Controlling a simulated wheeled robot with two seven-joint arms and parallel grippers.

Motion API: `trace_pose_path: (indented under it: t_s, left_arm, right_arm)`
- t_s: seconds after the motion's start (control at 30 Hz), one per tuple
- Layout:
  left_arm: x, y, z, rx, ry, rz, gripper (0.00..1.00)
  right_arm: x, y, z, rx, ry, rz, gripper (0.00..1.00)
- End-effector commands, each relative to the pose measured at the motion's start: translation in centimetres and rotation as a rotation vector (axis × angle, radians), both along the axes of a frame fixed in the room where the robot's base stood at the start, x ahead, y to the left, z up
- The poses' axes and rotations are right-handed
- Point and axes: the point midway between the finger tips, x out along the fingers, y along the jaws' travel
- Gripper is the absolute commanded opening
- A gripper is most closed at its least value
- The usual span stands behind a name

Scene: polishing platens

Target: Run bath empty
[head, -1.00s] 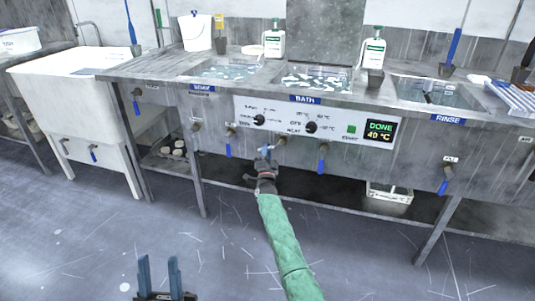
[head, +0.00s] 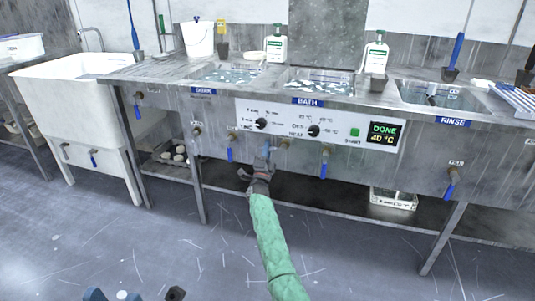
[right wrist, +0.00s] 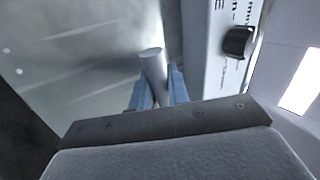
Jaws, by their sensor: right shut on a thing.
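The bath (head: 343,93) is the middle basin, holding liquid with pale pieces. Its panel (head: 250,116) has two black knobs and a display (head: 382,133) reading DONE and 40 °C. My right gripper (head: 264,160) is below the panel, beside a brass valve fitting (head: 284,143). In the right wrist view its blue fingers (right wrist: 158,88) are shut on a grey rod-like handle (right wrist: 152,62). The gripper hides part of this handle in the head view. My left gripper (head: 120,294) is mostly cut off at the bottom edge; its opening cannot be told.
Blue-levered valves hang on both sides, at the left (head: 229,148) and right (head: 324,165). The rinse basin (head: 410,100) is at right, a white sink (head: 75,75) at left. A pale crate (head: 393,199) stands on the lower shelf. The floor in front is clear.

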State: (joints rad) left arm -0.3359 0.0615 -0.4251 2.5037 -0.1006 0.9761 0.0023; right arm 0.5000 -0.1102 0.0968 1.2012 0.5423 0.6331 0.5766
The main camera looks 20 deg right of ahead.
Motion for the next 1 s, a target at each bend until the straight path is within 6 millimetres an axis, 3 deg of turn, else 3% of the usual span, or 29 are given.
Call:
trace_pose_path:
  t_s: [0.57, 0.6, 0.7, 1.0]
  left_arm:
    - [0.01, -0.10, -0.15, -0.005, -0.001, -0.009, 0.37]
    - [0.01, -0.10, -0.16, -0.005, -0.001, -0.009, 0.37]
    - [0.02, -0.09, -0.17, -0.005, -0.001, -0.009, 0.37]
    - [0.07, -0.10, -0.17, -0.005, 0.000, -0.008, 0.37]
  right_arm:
    - [-0.03, -0.09, 0.15, 0.032, -0.021, -0.002, 0.00]
    - [-0.03, -0.09, 0.15, 0.032, -0.021, -0.002, 0.19]
    - [-0.02, -0.07, 0.16, 0.032, -0.021, -0.001, 0.37]
    - [-0.09, 0.04, 0.12, 0.032, -0.020, 0.000, 0.37]
